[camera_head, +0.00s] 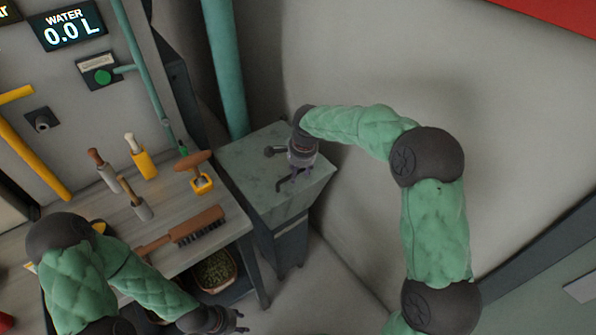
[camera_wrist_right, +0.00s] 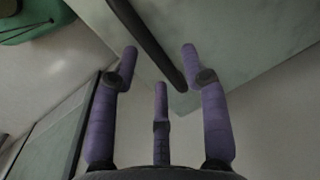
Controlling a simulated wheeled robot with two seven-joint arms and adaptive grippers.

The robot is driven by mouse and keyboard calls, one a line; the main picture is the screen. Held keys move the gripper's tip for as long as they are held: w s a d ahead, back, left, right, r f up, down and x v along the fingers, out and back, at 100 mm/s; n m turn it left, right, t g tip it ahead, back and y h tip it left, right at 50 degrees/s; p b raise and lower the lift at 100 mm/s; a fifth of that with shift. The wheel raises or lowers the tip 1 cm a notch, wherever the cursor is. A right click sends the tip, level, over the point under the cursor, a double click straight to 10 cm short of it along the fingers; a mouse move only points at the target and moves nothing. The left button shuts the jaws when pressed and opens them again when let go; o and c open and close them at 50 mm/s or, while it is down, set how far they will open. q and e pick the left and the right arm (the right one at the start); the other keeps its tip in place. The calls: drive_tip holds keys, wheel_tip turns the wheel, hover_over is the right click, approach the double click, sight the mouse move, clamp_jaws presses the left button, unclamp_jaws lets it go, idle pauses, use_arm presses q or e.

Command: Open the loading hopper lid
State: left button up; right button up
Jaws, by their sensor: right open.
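The loading hopper is a grey-green box beside the workbench, and its flat lid (camera_head: 262,158) lies closed on top. A dark bar handle (camera_head: 281,184) on the lid shows partly beside my right gripper (camera_head: 296,176). In the right wrist view the dark handle (camera_wrist_right: 146,42) runs slantwise between the purple fingertips of the right gripper (camera_wrist_right: 160,62). The fingers are spread and not closed on it; contact cannot be told. My left gripper (camera_head: 238,322) is low, near the bottom edge, away from the hopper; its fingers are small and partly cut off.
A teal pipe (camera_head: 225,70) rises behind the hopper. A pot of green pellets (camera_head: 214,271) sits below the bench edge. A pale wall curves behind my right arm.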

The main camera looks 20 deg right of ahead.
clamp_jaws()
